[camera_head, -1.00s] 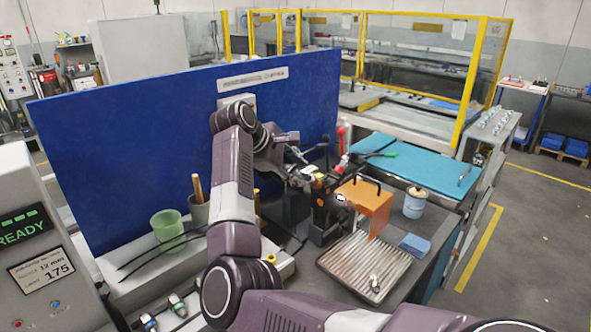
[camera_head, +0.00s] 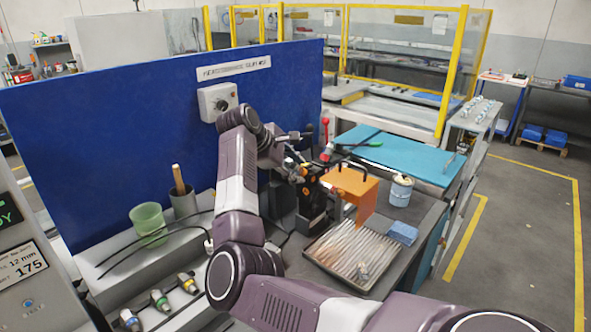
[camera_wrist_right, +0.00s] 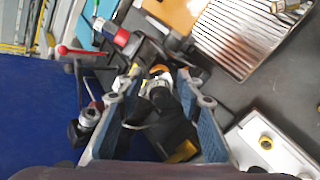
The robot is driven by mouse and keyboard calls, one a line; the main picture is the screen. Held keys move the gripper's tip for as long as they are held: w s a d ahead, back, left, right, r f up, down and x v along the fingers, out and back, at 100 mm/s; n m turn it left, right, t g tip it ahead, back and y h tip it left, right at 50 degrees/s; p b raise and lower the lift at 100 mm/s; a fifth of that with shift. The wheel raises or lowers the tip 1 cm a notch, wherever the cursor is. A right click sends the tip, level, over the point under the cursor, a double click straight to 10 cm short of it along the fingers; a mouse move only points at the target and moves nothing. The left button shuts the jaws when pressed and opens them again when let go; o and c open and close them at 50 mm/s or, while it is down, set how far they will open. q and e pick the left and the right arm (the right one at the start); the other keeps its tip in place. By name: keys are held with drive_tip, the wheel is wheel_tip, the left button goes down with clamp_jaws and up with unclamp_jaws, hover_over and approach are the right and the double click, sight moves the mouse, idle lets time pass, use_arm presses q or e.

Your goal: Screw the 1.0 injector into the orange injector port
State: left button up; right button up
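My right gripper (camera_head: 287,160) is at the black fixture (camera_head: 312,207) in front of the blue panel. In the right wrist view its two blue-padded fingers (camera_wrist_right: 160,90) stand apart. A silver, ribbed cylindrical part (camera_wrist_right: 158,92) with an orange ring (camera_wrist_right: 160,70) at its far end lies between them, with a visible gap to both pads. I cannot tell whether this is the 1.0 injector in the orange port; no label is readable. Three injectors, with blue (camera_head: 130,320), green (camera_head: 160,300) and yellow (camera_head: 187,283) bands, lie at lower left. My left gripper is out of view.
A white can (camera_head: 401,190) and blue sponge (camera_head: 403,234) stand further right. A red-knobbed lever (camera_head: 325,122) rises behind.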

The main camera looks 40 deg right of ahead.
drive_tip(key=shift+v, duration=0.9)
drive_tip(key=shift+f, duration=0.1)
drive_tip(key=shift+b, duration=0.6)
drive_tip(key=n+p, duration=0.1)
drive_tip(key=n, duration=0.5)
drive_tip(key=shift+p, duration=0.3)
drive_tip(key=n, duration=0.2)
drive_tip(key=n+p, duration=0.1)
drive_tip(key=n, duration=0.1)
drive_tip(key=shift+r, duration=0.2)
drive_tip(key=shift+f+n+p, duration=0.15)
drive_tip(key=shift+n+p, duration=0.25)
drive_tip(key=shift+n, duration=0.6)
